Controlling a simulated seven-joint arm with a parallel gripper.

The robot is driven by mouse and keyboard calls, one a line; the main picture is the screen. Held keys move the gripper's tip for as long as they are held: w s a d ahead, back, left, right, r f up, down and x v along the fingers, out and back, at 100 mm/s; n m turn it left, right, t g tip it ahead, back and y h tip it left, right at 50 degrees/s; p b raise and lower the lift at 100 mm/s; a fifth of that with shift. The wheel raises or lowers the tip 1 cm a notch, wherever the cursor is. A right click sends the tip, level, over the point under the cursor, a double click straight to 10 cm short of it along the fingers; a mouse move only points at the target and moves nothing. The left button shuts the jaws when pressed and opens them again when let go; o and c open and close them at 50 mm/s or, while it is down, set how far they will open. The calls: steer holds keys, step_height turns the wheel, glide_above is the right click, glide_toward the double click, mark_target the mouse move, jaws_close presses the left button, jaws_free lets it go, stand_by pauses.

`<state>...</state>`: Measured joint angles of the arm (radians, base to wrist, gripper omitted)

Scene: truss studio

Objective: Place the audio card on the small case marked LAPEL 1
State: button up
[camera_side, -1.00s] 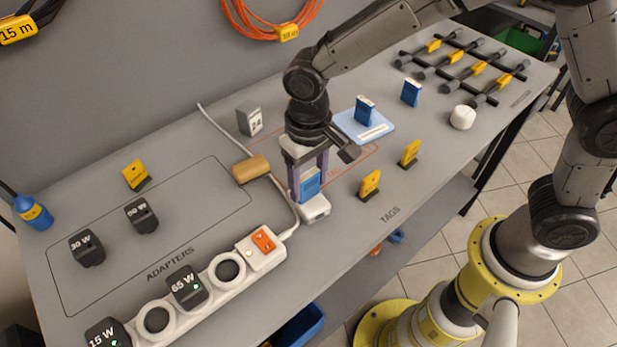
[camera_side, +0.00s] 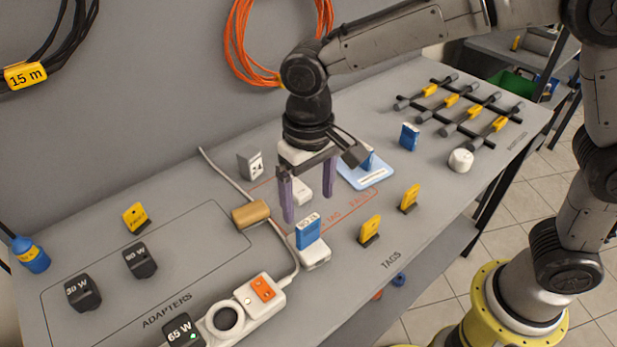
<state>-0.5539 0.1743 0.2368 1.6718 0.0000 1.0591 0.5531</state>
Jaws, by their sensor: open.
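A blue card (camera_side: 307,233) with a white top label stands upright on a small white case (camera_side: 314,256) near the front middle of the bench. The card's lettering is too small to read surely, and I cannot read LAPEL 1 on the case. My gripper (camera_side: 308,208) is open and empty, its two purple fingers pointing down above and behind this card, apart from it. A second small white case (camera_side: 302,191) shows between the fingers. Another blue card (camera_side: 368,160) stands on a light blue tray (camera_side: 380,178), partly hidden by my gripper. A further blue card (camera_side: 409,136) stands farther back right.
Yellow tags (camera_side: 370,229) stand to the right of the card. Dark adapters (camera_side: 140,260) stand left. A white round object (camera_side: 461,160) and a tag rack (camera_side: 468,105) are right.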

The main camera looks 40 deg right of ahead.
mark_target(308, 221)
steer(key=s+d+r+t, duration=0.1)
steer(key=s+d+r, duration=0.2)
steer(key=d+r, duration=0.5)
steer(key=s+d+f+t, duration=0.1)
steer(key=s+d+t, duration=0.3)
steer(key=s+d, duration=0.9)
steer(key=shift+s+t, duration=0.3)
steer(key=shift+s, duration=0.5)
